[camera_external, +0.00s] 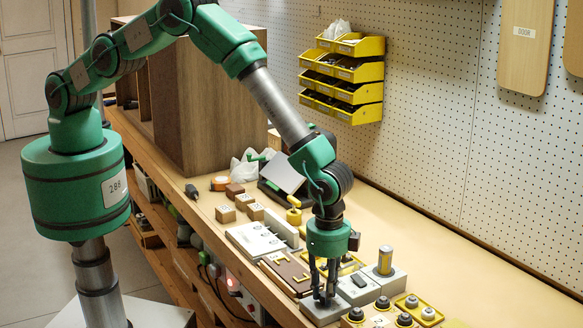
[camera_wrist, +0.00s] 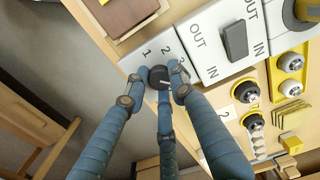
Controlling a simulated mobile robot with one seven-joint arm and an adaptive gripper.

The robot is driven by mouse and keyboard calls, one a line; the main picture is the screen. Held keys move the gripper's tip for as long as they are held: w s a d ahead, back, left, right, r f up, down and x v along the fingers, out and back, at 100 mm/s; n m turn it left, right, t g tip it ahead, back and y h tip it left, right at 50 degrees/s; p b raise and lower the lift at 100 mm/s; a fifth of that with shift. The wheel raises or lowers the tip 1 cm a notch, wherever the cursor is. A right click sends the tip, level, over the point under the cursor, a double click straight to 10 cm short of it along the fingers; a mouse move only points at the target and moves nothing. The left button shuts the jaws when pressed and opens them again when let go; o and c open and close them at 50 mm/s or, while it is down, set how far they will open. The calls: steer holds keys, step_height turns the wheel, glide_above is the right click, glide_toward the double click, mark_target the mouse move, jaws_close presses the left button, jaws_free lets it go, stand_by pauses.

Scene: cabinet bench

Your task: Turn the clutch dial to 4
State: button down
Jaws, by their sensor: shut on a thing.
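The clutch dial (camera_wrist: 157,74) is a small dark round knob on a pale plate (camera_wrist: 133,62) at the bench's front edge. The digits 1 and 2 show on the plate in the wrist view, with part of another digit beside the right finger. A light mark shows on the knob, but I cannot tell which number it points to. My gripper (camera_wrist: 158,88) has its three blue fingers closed around the knob. In the external view my gripper (camera_external: 323,291) points down over the grey plate (camera_external: 322,313) and hides the knob.
Right of the dial is a plate with a dark rocker switch (camera_wrist: 235,40) marked OUT and IN. A brown panel with yellow pieces (camera_external: 288,272) lies to the left.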

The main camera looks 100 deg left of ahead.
steer(key=c, duration=1.5)
jaws_free()
steer(key=shift+o, duration=0.2)
steer(key=shift+r, duration=0.15)
step_height(320, 180, up, 12)
